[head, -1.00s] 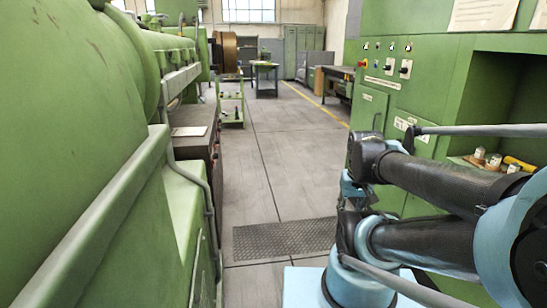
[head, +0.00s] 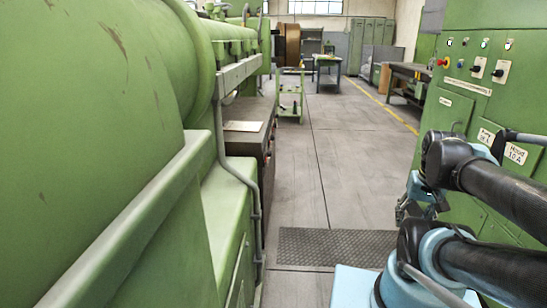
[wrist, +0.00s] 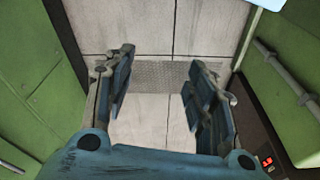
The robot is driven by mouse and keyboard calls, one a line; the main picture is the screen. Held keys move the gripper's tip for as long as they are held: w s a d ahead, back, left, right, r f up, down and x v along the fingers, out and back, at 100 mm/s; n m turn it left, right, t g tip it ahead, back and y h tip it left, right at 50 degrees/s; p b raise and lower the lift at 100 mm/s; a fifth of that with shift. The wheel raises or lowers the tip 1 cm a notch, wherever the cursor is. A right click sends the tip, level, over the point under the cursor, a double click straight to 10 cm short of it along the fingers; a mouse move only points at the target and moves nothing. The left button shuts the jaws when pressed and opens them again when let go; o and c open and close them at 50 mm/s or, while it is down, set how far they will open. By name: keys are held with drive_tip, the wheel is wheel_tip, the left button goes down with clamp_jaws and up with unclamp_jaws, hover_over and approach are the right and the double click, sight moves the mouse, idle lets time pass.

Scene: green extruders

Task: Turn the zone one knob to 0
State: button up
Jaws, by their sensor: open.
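No knob can be read as zone one. In the head view, a dark control box (head: 262,145) with small reddish parts on its side stands along the green machine at left; its face is seen edge-on. The wrist view shows a dark panel with a lit red display (wrist: 266,162) at lower right. Two dark rotary knobs, one left (head: 478,68) and one right (head: 501,70), sit on the green cabinet at right; their labels are too small to read. My gripper (wrist: 160,85) is open and empty, pointing down over the floor, apart from both the panel and the cabinet.
The green machine (head: 90,120) fills the left side. The green cabinet (head: 455,105) stands at right. Between them runs a clear grey floor aisle (head: 350,170) with a dark textured plate (head: 335,247). A green cart (head: 291,100) and a table (head: 327,65) stand farther back.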

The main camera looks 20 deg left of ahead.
drive_tip(key=w+a+r+m+y, duration=0.2)
drive_tip(key=w+a+r, duration=0.4)
drive_tip(key=w, duration=0.4)
drive_tip(key=w+a+r+m+y, duration=0.25)
drive_tip(key=w+a+r, duration=0.3)
drive_tip(key=w, duration=0.35)
drive_tip(key=w+a+m+g+y, duration=0.1)
drive_tip(key=w+a+m+y, duration=0.1)
drive_tip(key=w+a, duration=0.65)
drive_tip(key=w+a+m+g+y, duration=0.1)
drive_tip(key=w+a+m+y, duration=0.3)
drive_tip(key=w, duration=0.8)
drive_tip(key=w+a+f+m+g+y, duration=0.25)
drive_tip(key=w+a+f, duration=0.65)
drive_tip(key=w+a, duration=0.45)
drive_tip(key=m+g+y, duration=0.2)
drive_tip(key=y, duration=0.2)
approach(269, 154)
drive_tip(key=a+f, duration=0.1)
drive_tip(key=a, duration=0.7)
drive_tip(key=shift+s+a, duration=0.15)
drive_tip(key=shift+a, duration=0.1)
drive_tip(key=shift+c, duration=0.6)
